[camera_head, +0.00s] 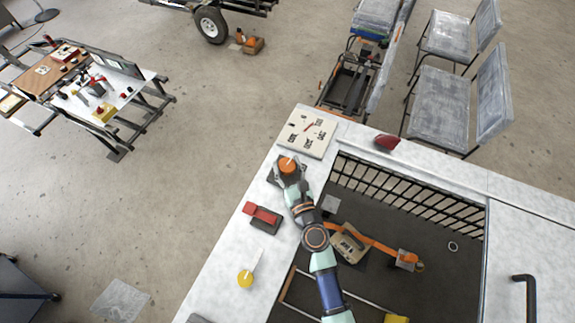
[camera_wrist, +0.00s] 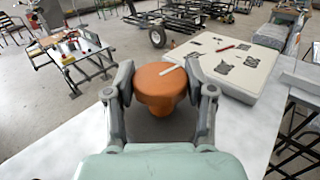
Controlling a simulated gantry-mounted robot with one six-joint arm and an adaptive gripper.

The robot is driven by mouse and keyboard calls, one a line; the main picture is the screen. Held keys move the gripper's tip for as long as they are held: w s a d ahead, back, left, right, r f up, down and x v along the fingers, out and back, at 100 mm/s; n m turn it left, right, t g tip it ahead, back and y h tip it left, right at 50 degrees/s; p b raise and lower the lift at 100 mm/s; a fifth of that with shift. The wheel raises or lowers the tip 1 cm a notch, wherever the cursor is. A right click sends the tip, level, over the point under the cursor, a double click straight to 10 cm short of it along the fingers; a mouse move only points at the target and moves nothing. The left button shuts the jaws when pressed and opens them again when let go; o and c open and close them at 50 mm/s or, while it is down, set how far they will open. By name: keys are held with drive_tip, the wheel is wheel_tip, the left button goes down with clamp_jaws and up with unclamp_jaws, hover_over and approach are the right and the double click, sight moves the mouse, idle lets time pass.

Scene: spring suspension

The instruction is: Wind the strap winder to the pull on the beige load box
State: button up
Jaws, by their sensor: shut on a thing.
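An orange round knob, the strap winder (camera_head: 288,165), stands on a dark base near the left part of the white counter. In the wrist view the orange winder (camera_wrist: 160,86) sits between my two fingers, with a white mark on its top. My gripper (camera_wrist: 162,88) is shut on it from both sides; in the head view my gripper (camera_head: 290,176) reaches it from below. The beige load box (camera_head: 350,245) lies in the dark recess, with an orange strap (camera_head: 372,242) running over it to an orange and grey fitting (camera_head: 408,261) at the right.
A beige panel with dark marks and a red pointer (camera_head: 307,132) lies just beyond the winder. A red lever block (camera_head: 263,217), a yellow knob (camera_head: 245,279) and a dark red object (camera_head: 387,142) are on the counter. A black railing (camera_head: 410,192) edges the recess.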

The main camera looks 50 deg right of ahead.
drive_tip(key=o, duration=1.2)
drive_tip(key=v, duration=1.2)
